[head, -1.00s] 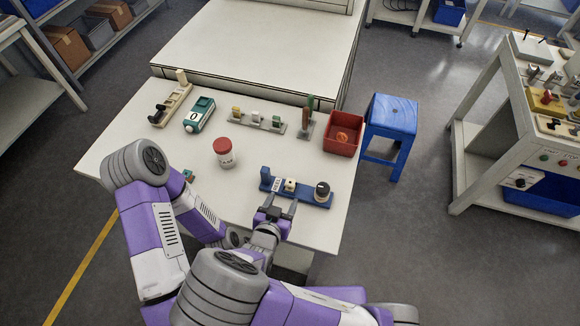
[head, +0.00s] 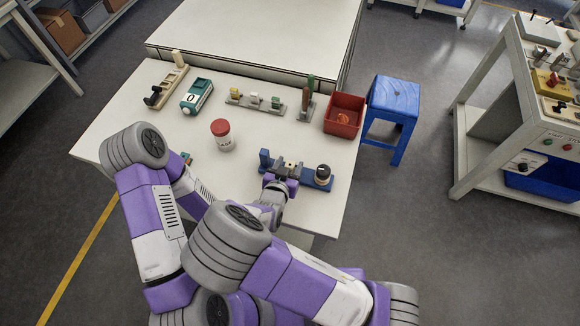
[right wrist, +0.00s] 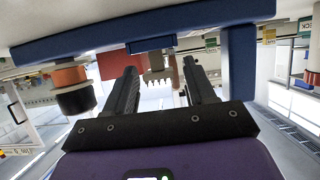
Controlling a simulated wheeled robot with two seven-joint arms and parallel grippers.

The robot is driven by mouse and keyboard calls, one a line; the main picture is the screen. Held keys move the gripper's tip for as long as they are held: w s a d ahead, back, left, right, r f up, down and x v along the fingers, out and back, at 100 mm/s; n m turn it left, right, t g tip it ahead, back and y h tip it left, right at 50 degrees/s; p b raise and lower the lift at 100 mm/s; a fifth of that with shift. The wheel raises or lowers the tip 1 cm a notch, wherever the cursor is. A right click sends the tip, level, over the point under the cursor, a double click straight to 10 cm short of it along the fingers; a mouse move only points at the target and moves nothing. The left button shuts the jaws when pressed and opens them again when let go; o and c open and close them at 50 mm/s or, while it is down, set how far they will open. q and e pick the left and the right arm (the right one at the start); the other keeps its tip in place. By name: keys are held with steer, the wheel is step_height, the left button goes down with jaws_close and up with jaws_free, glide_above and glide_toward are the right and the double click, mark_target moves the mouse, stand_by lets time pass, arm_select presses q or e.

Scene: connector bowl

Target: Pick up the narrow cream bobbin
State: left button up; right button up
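A blue stand (head: 322,184) lies at the table's front right, with a raised block at its left end. A dark-topped round piece (head: 322,171) with a pale band sits at its right end; in the right wrist view it shows black and orange (right wrist: 73,88). My right gripper (head: 284,172) is at the middle of the stand and covers most of it. A small pale piece there (head: 290,164) is mostly hidden; I cannot tell whether it is the narrow cream bobbin. In the right wrist view the two dark fingers (right wrist: 163,85) stand apart.
Behind are a green-and-white device (head: 196,96), a rack with small pieces (head: 256,102) and a red bin (head: 344,116). A blue stool (head: 393,97) stands off the table's right side.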

steer(key=c, duration=0.8)
